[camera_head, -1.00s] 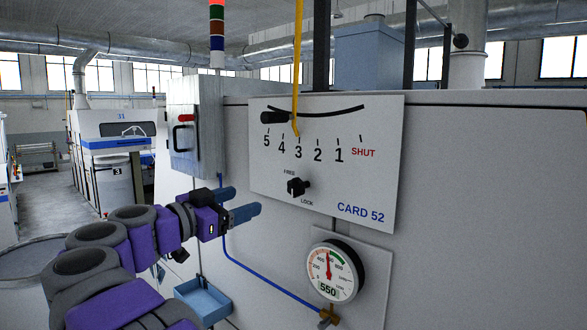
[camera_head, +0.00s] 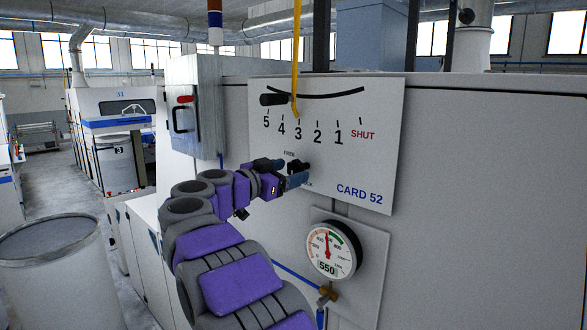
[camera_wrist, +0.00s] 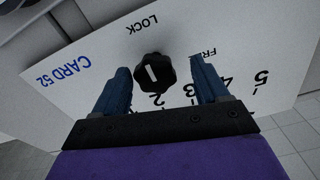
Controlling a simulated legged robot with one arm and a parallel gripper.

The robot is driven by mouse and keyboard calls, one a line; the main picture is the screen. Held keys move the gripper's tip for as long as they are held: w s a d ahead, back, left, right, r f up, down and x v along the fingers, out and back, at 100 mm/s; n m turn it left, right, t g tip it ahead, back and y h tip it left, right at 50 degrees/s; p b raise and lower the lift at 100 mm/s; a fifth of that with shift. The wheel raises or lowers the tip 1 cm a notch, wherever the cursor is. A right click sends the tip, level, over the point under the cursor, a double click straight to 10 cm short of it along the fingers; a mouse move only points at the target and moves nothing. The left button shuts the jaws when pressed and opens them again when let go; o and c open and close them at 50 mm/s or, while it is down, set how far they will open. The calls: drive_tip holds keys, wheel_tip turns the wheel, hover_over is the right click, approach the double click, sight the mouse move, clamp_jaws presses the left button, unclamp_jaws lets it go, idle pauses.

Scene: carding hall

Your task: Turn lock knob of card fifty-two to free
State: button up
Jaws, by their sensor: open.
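The black lock knob (camera_head: 297,165) sits on the white card 52 panel (camera_head: 372,140), between the FREE and LOCK labels. My gripper (camera_head: 288,172) is open right at the knob, its blue fingers partly covering it and the LOCK label. In the wrist view the knob (camera_wrist: 153,70) is a lobed black grip with a short white mark, lying between my two open fingers (camera_wrist: 160,72). Gaps show between knob and fingers there. I cannot tell surely which label the white mark points to.
Above the knob is a 5-to-SHUT scale with a black-handled lever (camera_head: 274,99) and a yellow pointer (camera_head: 296,80) near 3. A round gauge (camera_head: 331,250) reading 550 is below right. A grey switch box (camera_head: 205,108) stands left, and a grey drum (camera_head: 55,270) on the floor.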

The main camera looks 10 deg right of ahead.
sight(291, 171)
drive_tip(key=x, duration=0.2)
drive_tip(key=shift+d, duration=0.3)
drive_tip(key=shift+w+d, duration=0.15)
drive_tip(key=shift+d, duration=0.45)
drive_tip(key=shift+a, duration=0.15)
drive_tip(key=shift+c, duration=0.2)
drive_tip(key=shift+a, duration=0.25)
drive_tip(key=c, duration=0.3)
drive_tip(key=shift+d, duration=0.1)
drive_tip(key=c, duration=0.7)
